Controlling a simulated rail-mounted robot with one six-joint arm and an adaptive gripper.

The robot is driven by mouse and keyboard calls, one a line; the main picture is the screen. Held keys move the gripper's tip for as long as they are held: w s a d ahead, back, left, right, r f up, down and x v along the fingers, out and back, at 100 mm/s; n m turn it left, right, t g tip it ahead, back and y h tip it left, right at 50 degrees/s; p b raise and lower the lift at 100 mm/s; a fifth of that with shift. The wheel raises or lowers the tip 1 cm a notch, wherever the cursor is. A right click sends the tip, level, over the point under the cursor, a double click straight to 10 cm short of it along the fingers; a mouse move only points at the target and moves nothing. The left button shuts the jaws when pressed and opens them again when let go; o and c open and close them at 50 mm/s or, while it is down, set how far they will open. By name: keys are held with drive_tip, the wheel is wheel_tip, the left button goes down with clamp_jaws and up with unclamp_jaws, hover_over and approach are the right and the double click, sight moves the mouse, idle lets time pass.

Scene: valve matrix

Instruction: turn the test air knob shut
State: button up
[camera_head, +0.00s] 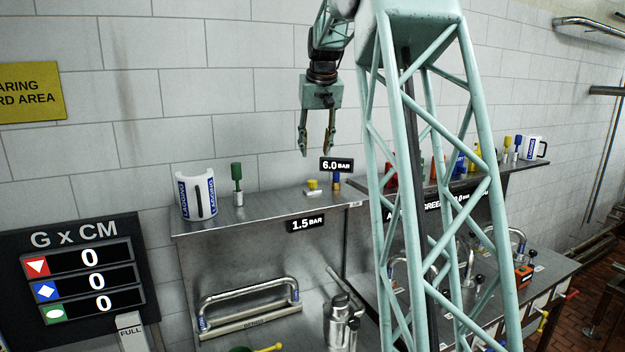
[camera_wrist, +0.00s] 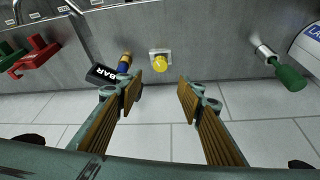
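No label reading test air can be made out, so I cannot tell for certain which knob it is. A small yellow knob (camera_head: 312,185) sits on a pale square base on the steel ledge; it also shows in the wrist view (camera_wrist: 159,62), ahead between my fingers. A blue-and-brass valve (camera_head: 336,181) stands just right of it in the head view and left of it in the wrist view (camera_wrist: 124,63). My gripper (camera_head: 316,153) hangs fingers down above the ledge, open and empty. Its two wood-coloured fingers (camera_wrist: 160,95) are apart and touch nothing.
A black 6.0 BAR sign (camera_head: 337,164) is close by the fingers. A green-handled valve (camera_head: 237,178) and a white cylinder (camera_head: 196,197) stand left on the ledge (camera_head: 270,207). A red-handled valve (camera_wrist: 36,56) is at the wrist view's left. A tiled wall is behind.

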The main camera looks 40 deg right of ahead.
sight(312, 181)
drive_tip(key=shift+p+x, duration=0.45)
drive_tip(key=shift+x, duration=6.3)
drive_tip(key=c, duration=0.9)
drive_tip(key=shift+m+g+h, duration=0.35)
drive_tip(key=shift+m, duration=0.9)
drive_tip(key=shift+m+g+h, duration=0.35)
drive_tip(key=shift+m, duration=0.9)
drive_tip(key=o, duration=0.9)
drive_tip(key=shift+a+r, duration=0.1)
drive_tip(key=shift+r, duration=0.05)
drive_tip(key=v, duration=1.1)
drive_tip(key=shift+r, duration=0.3)
drive_tip(key=shift+s+a, duration=0.1)
drive_tip(key=shift+a, duration=0.05)
